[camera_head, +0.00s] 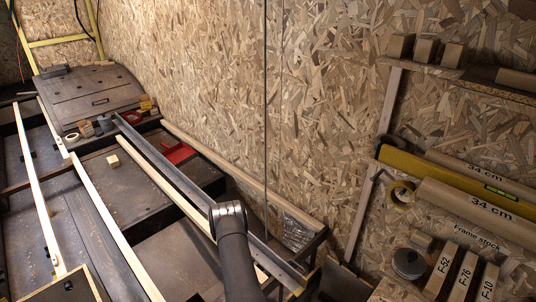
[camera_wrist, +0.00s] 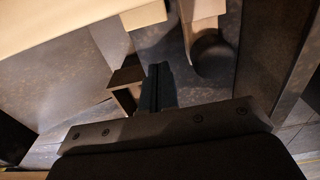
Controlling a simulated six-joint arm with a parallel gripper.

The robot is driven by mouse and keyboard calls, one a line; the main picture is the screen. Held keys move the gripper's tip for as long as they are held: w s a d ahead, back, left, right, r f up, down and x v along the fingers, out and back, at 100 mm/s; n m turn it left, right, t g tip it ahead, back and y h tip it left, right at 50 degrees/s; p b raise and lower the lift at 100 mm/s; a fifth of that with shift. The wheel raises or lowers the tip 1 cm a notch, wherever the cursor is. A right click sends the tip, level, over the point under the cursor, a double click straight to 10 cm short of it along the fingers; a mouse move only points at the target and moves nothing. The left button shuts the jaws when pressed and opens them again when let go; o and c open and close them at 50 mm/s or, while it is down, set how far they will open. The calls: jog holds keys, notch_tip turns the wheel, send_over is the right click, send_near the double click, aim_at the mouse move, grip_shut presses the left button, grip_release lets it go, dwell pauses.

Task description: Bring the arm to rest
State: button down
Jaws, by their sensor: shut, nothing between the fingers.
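In the wrist view my gripper (camera_wrist: 158,72) is at the middle, its two dark fingers together with nothing seen between them. A pale panel or board (camera_wrist: 60,28) fills the upper left of that view, and a dark rounded part (camera_wrist: 208,52) hangs at the upper right. I cannot tell how far the fingers are from these. In the head view my dark arm rises from the bottom centre, bent at a round joint; my gripper does not show there.
The dark bench holds long pale wooden strips (camera_head: 112,225), a small wooden block (camera_head: 113,161) and a red object (camera_head: 180,153). Cardboard tubes (camera_head: 478,206) and labelled boxes (camera_head: 464,276) stand at the right. A chipboard wall (camera_head: 200,70) closes off the back.

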jog(key=shift+w+d+f, duration=0.8)
jog(key=shift+w+d, duration=0.6)
